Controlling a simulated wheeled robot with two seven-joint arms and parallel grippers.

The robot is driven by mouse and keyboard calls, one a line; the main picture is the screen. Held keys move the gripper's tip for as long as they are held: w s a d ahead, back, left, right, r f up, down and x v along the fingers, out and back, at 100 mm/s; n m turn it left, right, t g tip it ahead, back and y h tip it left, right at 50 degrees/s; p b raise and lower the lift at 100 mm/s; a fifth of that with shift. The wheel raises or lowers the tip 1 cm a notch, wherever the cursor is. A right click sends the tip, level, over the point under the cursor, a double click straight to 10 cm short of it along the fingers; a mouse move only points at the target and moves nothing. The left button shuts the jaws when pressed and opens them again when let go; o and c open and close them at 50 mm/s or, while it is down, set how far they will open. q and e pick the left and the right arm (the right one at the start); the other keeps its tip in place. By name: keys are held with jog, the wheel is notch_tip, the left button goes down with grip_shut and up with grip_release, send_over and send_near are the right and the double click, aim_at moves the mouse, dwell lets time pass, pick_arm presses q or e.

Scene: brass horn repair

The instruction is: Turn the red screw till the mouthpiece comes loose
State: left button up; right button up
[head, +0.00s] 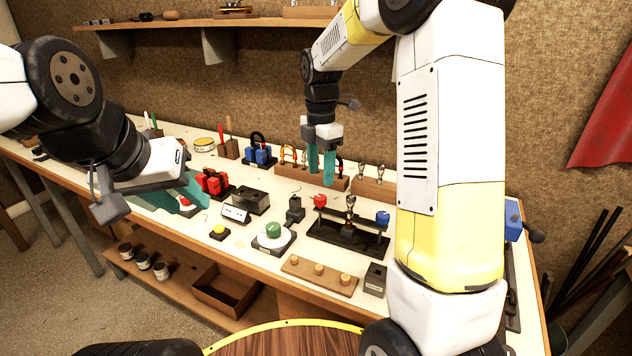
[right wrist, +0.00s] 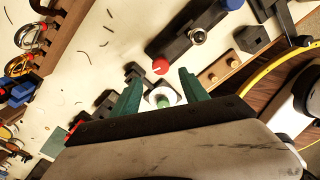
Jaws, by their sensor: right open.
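The red screw (head: 320,200) is a round red knob at the left end of a black stand (head: 345,238) on the bench. The brass mouthpiece (head: 350,203) stands in the middle of the stand, with a blue knob (head: 383,217) at the right end. My right gripper (head: 321,177) is open and empty, fingers down, above the bench behind the stand. In the right wrist view the red screw (right wrist: 160,66) lies beyond the fingertips, with the mouthpiece (right wrist: 197,37) to its right.
A green knob on a white disc (head: 273,231) and a small black block (head: 295,209) stand left of the stand. A wooden board with pegs (head: 318,274) lies in front. Wooden racks (head: 372,192) with brass parts stand behind. Red clamps (head: 212,182) are near my left gripper.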

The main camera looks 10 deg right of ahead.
aim_at(320, 196)
notch_tip(320, 196, down, 7)
dwell(0.3)
grip_shut()
